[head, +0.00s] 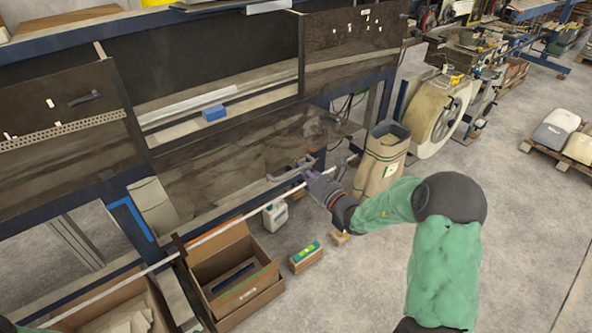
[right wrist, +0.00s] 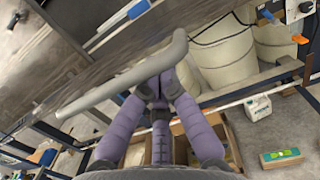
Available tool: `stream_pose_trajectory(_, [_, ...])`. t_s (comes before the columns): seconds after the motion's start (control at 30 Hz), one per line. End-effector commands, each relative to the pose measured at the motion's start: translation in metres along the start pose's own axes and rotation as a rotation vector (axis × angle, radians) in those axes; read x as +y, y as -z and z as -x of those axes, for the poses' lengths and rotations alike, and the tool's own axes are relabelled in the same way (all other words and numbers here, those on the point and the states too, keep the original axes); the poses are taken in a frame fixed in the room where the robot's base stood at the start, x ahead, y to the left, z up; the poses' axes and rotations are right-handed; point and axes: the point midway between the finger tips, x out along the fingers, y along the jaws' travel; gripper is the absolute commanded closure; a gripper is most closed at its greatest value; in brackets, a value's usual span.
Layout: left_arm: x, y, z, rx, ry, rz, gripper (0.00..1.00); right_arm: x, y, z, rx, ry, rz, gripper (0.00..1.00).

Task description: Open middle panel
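The middle panel (head: 240,155) is a dark, stained board with a grey bar handle (head: 290,171) near its lower right edge. It hangs lower than the two panels beside it, with an opening above it. My right gripper (head: 320,186) is at the handle. In the right wrist view, the handle (right wrist: 120,78) crosses just beyond the purple fingers of my right gripper (right wrist: 160,86). The fingertips are drawn together against or just under the bar; I cannot tell whether they enclose it. My left gripper is not in view.
The left panel (head: 60,135) and right panel (head: 350,45) flank the opening, which has a blue block (head: 214,113) inside. Below stand a cardboard box (head: 235,275), a white canister (head: 275,215) and a paper sack (head: 383,160). Open floor lies to the right.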

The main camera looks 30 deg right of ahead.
Motion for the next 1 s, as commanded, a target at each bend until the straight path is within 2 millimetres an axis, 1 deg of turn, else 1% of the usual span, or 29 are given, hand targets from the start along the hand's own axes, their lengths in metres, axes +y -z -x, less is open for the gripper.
stream_pose_trajectory(0.03, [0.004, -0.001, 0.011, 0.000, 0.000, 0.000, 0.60, -0.003, -0.013, -0.001, 0.007, 0.003, 0.003, 1.00])
stream_pose_trajectory(0.3, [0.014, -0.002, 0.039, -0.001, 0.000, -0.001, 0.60, -0.004, -0.040, -0.007, 0.065, 0.003, 0.004, 1.00])
stream_pose_trajectory(0.5, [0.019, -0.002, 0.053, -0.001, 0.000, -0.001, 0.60, -0.004, -0.064, -0.014, 0.077, 0.003, 0.004, 1.00])
stream_pose_trajectory(0.63, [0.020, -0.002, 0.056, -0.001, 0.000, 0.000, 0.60, -0.004, -0.069, -0.016, 0.077, 0.004, 0.002, 1.00])
stream_pose_trajectory(1.0, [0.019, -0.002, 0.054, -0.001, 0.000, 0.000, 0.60, -0.004, -0.068, -0.017, 0.078, 0.004, 0.002, 1.00])
